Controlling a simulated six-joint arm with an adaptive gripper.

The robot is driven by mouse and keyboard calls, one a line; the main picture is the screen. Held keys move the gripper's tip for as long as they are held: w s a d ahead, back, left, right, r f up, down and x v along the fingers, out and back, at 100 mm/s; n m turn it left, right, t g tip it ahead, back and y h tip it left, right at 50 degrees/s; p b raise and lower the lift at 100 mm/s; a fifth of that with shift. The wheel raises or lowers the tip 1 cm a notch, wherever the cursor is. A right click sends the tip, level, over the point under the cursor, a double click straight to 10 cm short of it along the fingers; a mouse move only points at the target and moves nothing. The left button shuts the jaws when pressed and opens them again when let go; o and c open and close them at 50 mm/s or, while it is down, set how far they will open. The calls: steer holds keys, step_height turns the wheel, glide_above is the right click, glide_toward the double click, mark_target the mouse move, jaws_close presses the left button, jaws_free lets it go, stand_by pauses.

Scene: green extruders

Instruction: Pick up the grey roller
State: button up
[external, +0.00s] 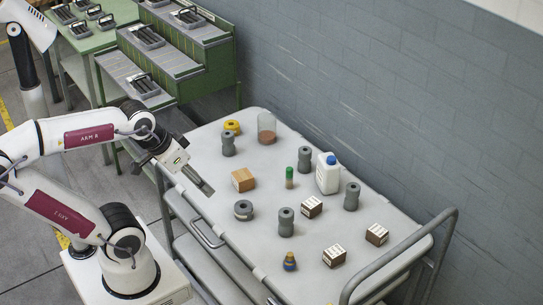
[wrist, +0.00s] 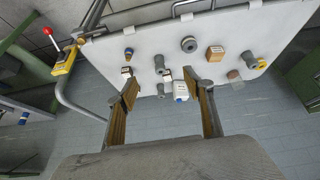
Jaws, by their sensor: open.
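Several grey rollers stand on the white cart top. One roller (external: 286,222) is near the middle front, one (external: 304,158) behind the green-capped tube, one (external: 351,196) right of the white bottle, and one (external: 228,143) at the far left. A flatter grey roll (external: 243,210) lies near the left edge. I cannot tell which one the task means. My gripper (external: 205,187) is open and empty, above the cart's left edge and apart from all of them. In the wrist view, my gripper (wrist: 166,84) has its fingers spread; a roller (wrist: 159,64) and the flat roll (wrist: 189,44) lie beyond them.
The cart top (external: 262,262) also holds a wooden block (external: 243,180), a white bottle (external: 328,175), a glass (external: 267,128), a yellow roll (external: 232,127), small boxes (external: 312,207) and a blue-yellow item (external: 290,261). A handle rail (external: 400,252) stands at the right end.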

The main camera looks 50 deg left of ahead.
steer(key=w+d+f+n+t+h, duration=0.15)
steer(key=w+d+f, duration=0.25)
steer(key=w+d, duration=0.45)
steer(key=w+d+f+n+t+h, duration=0.15)
steer(key=w+d+f, duration=0.3)
steer(key=w, duration=0.75)
steer(key=n+t+y, duration=0.2)
steer(key=n+y, duration=0.2)
steer(key=y, duration=0.7)
glide_toward(284, 223)
steer(key=x, duration=0.5)
steer(key=shift+w+d+r, duration=0.2)
steer(key=shift+w+d, duration=0.15)
steer(key=shift+d, duration=0.1)
steer(key=shift+s+a+f+y, duration=0.1)
steer(key=shift+s+a+y, duration=0.2)
steer(key=shift+s+a, duration=0.15)
steer(key=shift+w, duration=0.1)
steer(key=shift+x, duration=1.25)
steer(key=shift+w+f, duration=0.1)
steer(key=shift+f, duration=0.05)
